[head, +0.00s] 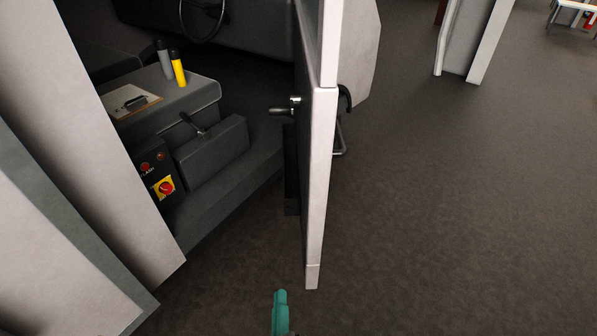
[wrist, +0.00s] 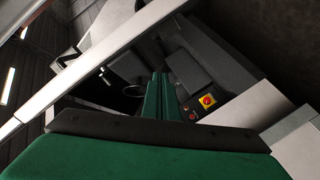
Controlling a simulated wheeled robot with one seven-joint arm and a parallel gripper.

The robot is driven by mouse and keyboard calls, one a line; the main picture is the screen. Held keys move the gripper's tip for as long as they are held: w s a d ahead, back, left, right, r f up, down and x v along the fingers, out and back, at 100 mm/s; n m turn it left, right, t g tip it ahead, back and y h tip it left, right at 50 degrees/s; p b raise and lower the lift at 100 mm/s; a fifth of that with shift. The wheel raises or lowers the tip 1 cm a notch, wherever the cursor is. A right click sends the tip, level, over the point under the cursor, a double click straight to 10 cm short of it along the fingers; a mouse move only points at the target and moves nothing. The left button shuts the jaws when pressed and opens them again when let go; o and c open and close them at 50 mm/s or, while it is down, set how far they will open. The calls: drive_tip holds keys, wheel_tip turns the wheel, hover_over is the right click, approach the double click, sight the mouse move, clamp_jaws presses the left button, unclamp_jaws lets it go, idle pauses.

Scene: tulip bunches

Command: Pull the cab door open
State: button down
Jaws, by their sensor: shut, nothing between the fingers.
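The cab door (head: 318,180) stands wide open, seen nearly edge-on in the head view, with the cab interior showing to its left. Its inner side carries a metal lever handle (head: 284,108), and a black outer handle (head: 345,98) sticks out on the right side. In the wrist view the door's pale edge (wrist: 85,78) crosses diagonally at upper left. My gripper (head: 281,294) shows as a teal tip at the bottom of the head view, left of the door's lower end and apart from it. Its green fingers (wrist: 160,80) are shut together and empty in the wrist view, pointing toward the cab.
Inside the cab are a seat box with a clipboard (head: 130,101), a yellow cylinder (head: 178,68), a steering wheel (head: 203,18) and a red knob on a yellow plate (head: 164,187). A pale body panel (head: 95,140) stands at left. The floor (head: 450,200) right of the door is clear.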

drive_tip(key=w+a+r+n+t+h, duration=0.1)
drive_tip(key=w+r+n+h, duration=0.4)
drive_tip(key=w+r, duration=1.3)
drive_tip(key=w+d, duration=0.5)
drive_tip(key=w, duration=0.4)
drive_tip(key=shift+d+r+n+y, duration=0.25)
drive_tip(key=shift+d+n+y, duration=0.05)
drive_tip(key=shift+d, duration=0.1)
